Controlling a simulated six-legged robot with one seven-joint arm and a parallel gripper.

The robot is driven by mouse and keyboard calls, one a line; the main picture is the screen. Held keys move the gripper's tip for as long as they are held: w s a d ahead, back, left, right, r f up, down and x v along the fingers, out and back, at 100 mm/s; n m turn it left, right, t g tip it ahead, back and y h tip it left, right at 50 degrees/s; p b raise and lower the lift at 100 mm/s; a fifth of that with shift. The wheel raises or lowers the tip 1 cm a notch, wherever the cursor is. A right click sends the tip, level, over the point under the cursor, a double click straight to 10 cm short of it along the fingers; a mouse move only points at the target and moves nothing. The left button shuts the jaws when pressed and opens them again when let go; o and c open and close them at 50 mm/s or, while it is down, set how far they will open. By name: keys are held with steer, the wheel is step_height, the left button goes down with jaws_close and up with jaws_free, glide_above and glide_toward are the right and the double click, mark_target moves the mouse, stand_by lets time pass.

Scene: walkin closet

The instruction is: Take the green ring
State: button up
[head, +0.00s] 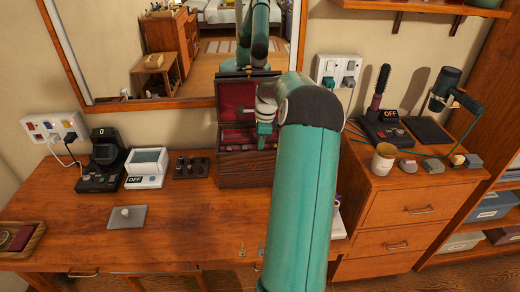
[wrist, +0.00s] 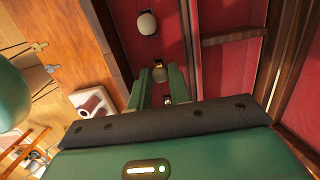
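An open dark wooden jewelry box (head: 245,170) with a red lining stands on the dresser below the mirror. My gripper (head: 265,128) reaches down into it, partly hidden by my arm in the head view. In the wrist view my gripper (wrist: 160,78) shows two green fingers apart, over the red lining. A small ring-like piece with a yellowish stone (wrist: 158,72) lies between or just beyond the fingertips; contact cannot be told. Another piece with a pale grey-green oval stone (wrist: 147,22) lies farther off. I cannot tell for sure which is the green ring.
The box's wooden divider (wrist: 232,38) and walls stand close around my gripper. A mug (head: 384,158) stands on the right cabinet. The front left dresser top is mostly clear.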

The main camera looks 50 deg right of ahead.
jaws_close()
steer(key=shift+r, duration=0.1)
